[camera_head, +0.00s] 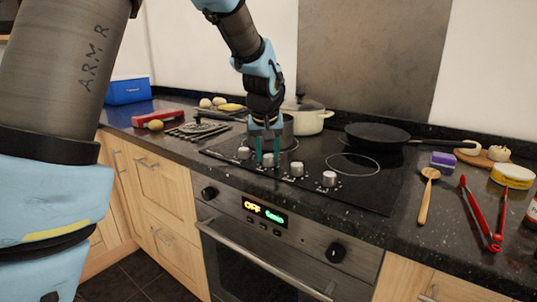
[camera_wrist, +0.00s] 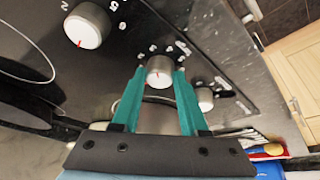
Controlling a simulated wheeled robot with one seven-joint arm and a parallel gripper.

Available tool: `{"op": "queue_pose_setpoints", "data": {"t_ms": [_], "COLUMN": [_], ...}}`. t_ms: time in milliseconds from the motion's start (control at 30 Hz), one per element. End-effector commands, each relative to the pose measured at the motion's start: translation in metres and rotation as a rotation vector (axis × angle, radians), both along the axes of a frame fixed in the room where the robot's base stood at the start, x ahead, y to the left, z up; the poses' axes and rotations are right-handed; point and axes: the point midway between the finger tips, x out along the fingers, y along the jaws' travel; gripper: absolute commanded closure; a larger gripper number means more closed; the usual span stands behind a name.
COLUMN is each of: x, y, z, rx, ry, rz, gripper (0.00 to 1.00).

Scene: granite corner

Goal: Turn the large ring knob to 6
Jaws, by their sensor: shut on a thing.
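A row of silver knobs runs along the front of the black cooktop (camera_head: 385,190). My gripper (camera_head: 267,149) points down at the second knob from the left (camera_head: 267,160). In the wrist view its two green fingers (camera_wrist: 158,95) are shut on this knob (camera_wrist: 159,70), one on each side. Red marks and white numbers show around it, but its setting is too small to read. A knob (camera_wrist: 87,27) stands to the left and another (camera_wrist: 205,98) to the right in the wrist view. I cannot tell which knob is labelled for the large ring.
A pot (camera_head: 312,120) stands behind my gripper and a black pan (camera_head: 377,137) at the back right. The oven front has a display reading OFF (camera_head: 253,207) and two dark knobs. A wooden spoon (camera_head: 424,200) and red tongs (camera_head: 473,212) lie on the right counter.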

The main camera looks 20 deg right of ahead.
Motion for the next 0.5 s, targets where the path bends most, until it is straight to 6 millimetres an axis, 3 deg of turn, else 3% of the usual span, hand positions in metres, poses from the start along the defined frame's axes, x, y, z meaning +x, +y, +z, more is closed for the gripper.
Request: {"op": "queue_pose_setpoints", "data": {"t_ms": [500], "x": [0.0039], "y": [0.0036], "z": [0.0012], "rx": [-0.002], "ry": [0.004], "rz": [-0.484], "gripper": [1.0]}}
